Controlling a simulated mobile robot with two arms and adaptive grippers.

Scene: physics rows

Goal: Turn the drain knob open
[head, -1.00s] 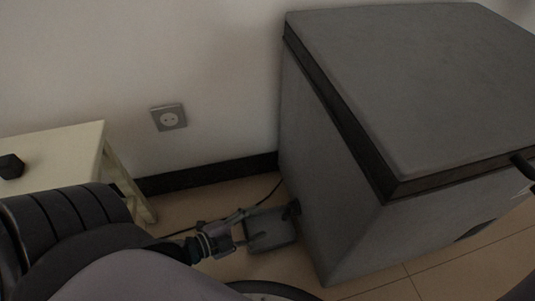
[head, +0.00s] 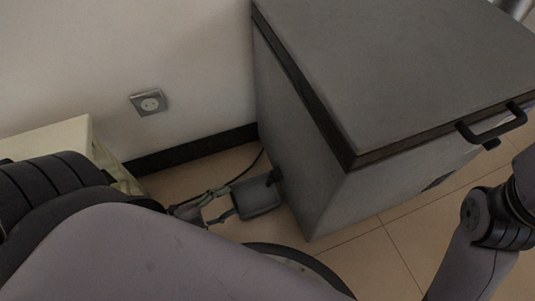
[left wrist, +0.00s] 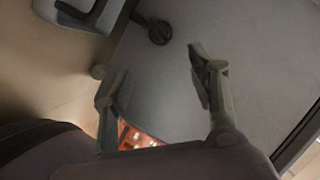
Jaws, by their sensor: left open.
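The drain knob (head: 274,177) is a small dark knob low on the side of the grey chest freezer (head: 300,130). In the left wrist view the black round knob (left wrist: 158,32) shows against the grey freezer wall (left wrist: 260,60), beyond my fingertips. My left gripper (head: 229,202) is low by the floor, to the left of the knob and apart from it. It is open and empty, and its two spread fingers also show in the left wrist view (left wrist: 157,68). The knob's exact angle is hard to tell. My right gripper is out of view; only part of that arm shows.
A shallow grey tray (head: 257,199) lies on the floor below the knob, close to my left fingers. A dark cable (head: 246,169) runs along the floor. A light stool (head: 60,138) stands at left. A wall socket (head: 149,102) is above. The freezer has a black handle (head: 490,130).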

